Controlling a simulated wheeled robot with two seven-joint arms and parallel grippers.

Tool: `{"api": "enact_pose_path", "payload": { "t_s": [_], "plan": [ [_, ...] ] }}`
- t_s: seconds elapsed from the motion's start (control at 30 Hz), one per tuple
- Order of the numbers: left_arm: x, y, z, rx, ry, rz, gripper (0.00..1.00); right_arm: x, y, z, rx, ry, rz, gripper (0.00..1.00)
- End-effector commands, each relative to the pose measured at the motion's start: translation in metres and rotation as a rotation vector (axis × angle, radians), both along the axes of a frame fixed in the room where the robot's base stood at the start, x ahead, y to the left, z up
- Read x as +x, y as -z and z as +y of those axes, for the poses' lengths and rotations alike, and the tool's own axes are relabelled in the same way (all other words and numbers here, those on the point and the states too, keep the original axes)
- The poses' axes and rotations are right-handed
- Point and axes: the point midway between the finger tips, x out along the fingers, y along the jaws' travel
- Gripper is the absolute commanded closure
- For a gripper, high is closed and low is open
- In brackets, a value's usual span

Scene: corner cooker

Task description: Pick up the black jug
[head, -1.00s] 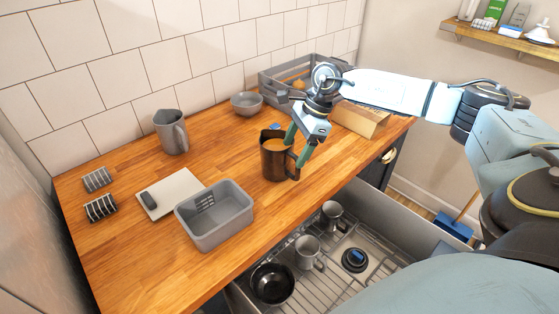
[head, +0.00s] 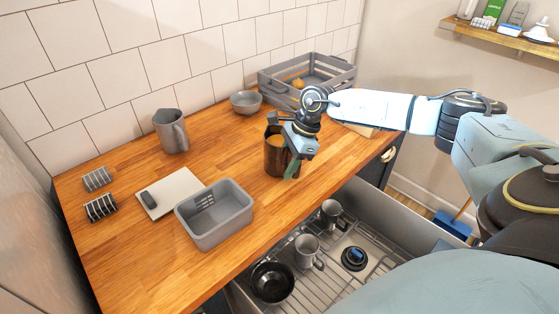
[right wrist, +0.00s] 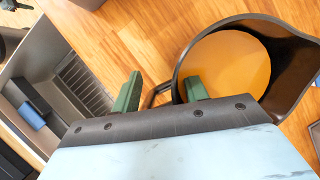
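The black jug (head: 276,158) stands upright on the wooden worktop, with orange-brown contents inside. My right gripper (head: 288,162) is at the jug's right side and hides its handle and part of its rim in the head view. In the right wrist view, the jug (right wrist: 290,62) is at upper right. There the green fingers of my right gripper (right wrist: 160,92) are spread apart, with the dark handle (right wrist: 157,97) showing between them. One finger overlaps the jug's near rim; I cannot tell whether it touches. My left gripper is not in view.
A grey bin (head: 214,236), a grey pitcher (head: 168,134), a grey bowl (head: 246,102) and a slatted crate (head: 280,91) stand on the worktop. Below its front edge, an open drawer (head: 400,222) holds mugs and a black pot (head: 272,282).

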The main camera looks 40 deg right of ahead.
Motion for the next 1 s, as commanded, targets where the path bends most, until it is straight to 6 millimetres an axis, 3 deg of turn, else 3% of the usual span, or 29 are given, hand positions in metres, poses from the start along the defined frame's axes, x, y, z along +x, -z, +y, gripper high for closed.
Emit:
{"api": "enact_pose_path", "payload": {
  "t_s": [0.03,0.3,1.0],
  "plan": [
    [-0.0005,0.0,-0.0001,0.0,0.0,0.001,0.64,0.0002,-0.0002,-0.0006,-0.001,0.001,0.0,0.69],
    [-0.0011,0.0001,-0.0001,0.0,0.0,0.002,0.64,0.0001,-0.0002,-0.0004,-0.001,0.0,-0.001,1.0],
    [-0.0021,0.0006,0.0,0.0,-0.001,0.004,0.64,-0.0011,-0.0042,0.0,-0.001,-0.001,0.005,1.0]
  ]
}}
